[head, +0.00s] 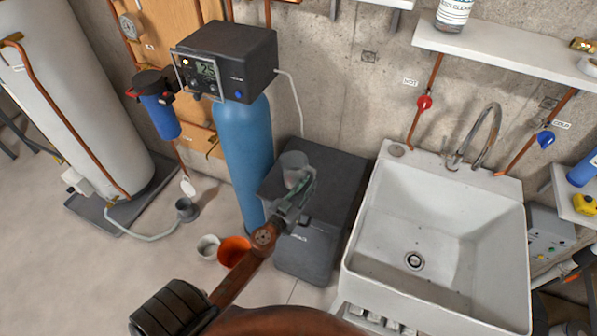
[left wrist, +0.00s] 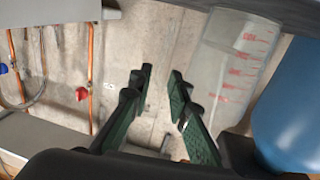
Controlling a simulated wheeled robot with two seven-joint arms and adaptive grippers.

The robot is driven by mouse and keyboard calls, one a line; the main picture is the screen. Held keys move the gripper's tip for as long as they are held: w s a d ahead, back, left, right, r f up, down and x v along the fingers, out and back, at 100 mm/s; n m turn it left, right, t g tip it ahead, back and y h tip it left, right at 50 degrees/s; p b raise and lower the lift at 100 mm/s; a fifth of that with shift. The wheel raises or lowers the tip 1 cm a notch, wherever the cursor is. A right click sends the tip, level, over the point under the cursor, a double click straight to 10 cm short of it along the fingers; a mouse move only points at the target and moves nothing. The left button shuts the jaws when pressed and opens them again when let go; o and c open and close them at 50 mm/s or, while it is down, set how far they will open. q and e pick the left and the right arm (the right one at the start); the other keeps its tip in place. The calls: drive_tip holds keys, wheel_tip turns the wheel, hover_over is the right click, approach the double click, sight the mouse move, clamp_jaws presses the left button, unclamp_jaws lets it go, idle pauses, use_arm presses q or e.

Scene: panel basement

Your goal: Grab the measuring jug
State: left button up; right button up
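The measuring jug (head: 293,160) is a clear grey vessel standing on the dark lid of a low tank. In the left wrist view the jug (left wrist: 232,62) shows red graduation marks and fills the upper right. My left gripper (head: 304,187) reaches in beside the jug and overlaps its lower right part in the head view. In the left wrist view my left gripper (left wrist: 161,78) is open, with a gap between its green-padded fingers. The jug is to the right of both fingers, not between them. Whether a finger touches it I cannot tell. My right gripper is not in view.
The dark tank (head: 335,185) stands between a blue cylinder (head: 247,150) with a control head and a white sink (head: 425,225). An orange bucket (head: 233,250) and a small grey pot (head: 208,247) stand on the floor. A shelf (head: 510,50) hangs above the sink.

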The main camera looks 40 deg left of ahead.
sight(315, 174)
use_arm(q)
drive_tip(key=w, duration=0.3)
drive_tip(key=shift+w+a+r+p, duration=0.2)
drive_tip(key=shift+w+p, duration=0.15)
drive_tip(key=shift+p, duration=0.05)
drive_tip(key=shift+w+f, duration=0.1)
drive_tip(key=shift+w, duration=0.5)
drive_tip(key=c, duration=0.4)
clamp_jaws()
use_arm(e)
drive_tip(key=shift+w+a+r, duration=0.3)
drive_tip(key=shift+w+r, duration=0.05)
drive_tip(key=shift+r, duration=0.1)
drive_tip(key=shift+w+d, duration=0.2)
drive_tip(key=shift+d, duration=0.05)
